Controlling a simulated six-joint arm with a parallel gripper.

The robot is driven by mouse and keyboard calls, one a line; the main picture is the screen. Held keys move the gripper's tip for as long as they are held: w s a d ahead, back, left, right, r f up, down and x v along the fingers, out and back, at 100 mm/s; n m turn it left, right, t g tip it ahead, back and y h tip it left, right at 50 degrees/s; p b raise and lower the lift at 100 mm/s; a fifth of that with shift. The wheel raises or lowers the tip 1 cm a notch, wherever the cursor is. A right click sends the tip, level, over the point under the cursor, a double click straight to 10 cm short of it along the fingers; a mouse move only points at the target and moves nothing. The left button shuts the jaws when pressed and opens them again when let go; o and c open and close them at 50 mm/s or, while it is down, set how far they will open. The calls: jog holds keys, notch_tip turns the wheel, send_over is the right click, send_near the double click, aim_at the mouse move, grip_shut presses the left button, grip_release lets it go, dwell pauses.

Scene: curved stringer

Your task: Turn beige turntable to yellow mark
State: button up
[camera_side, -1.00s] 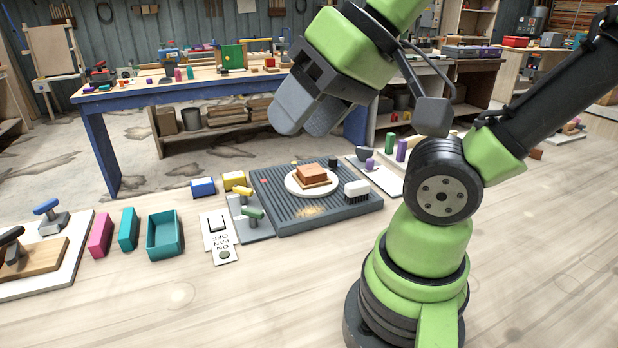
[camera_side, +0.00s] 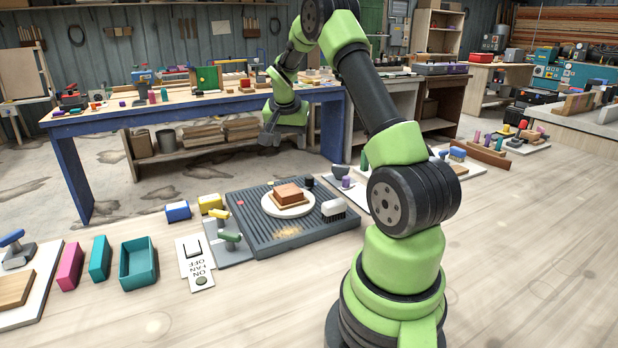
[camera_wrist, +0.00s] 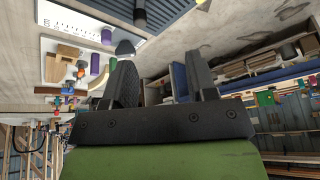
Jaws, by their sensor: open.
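The beige turntable (camera_side: 270,210) is a pale round disc on a dark grey ribbed board (camera_side: 310,235). A brown wooden block (camera_side: 288,193) sits on it. A small red mark (camera_side: 241,203) shows on the board left of the disc. I cannot clearly make out the yellow mark. My gripper (camera_side: 272,141) hangs behind the board's back edge, apart from the turntable. In the wrist view my gripper (camera_wrist: 163,82) is open and empty. A corner of the ribbed board shows there at the top, but the turntable is out of that view.
The front tabletop is clear.

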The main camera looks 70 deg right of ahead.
jog(key=m+g, duration=0.1)
send_near(309, 177)
jog(key=x, duration=1)
jog(key=shift+r, duration=0.1)
grip_shut()
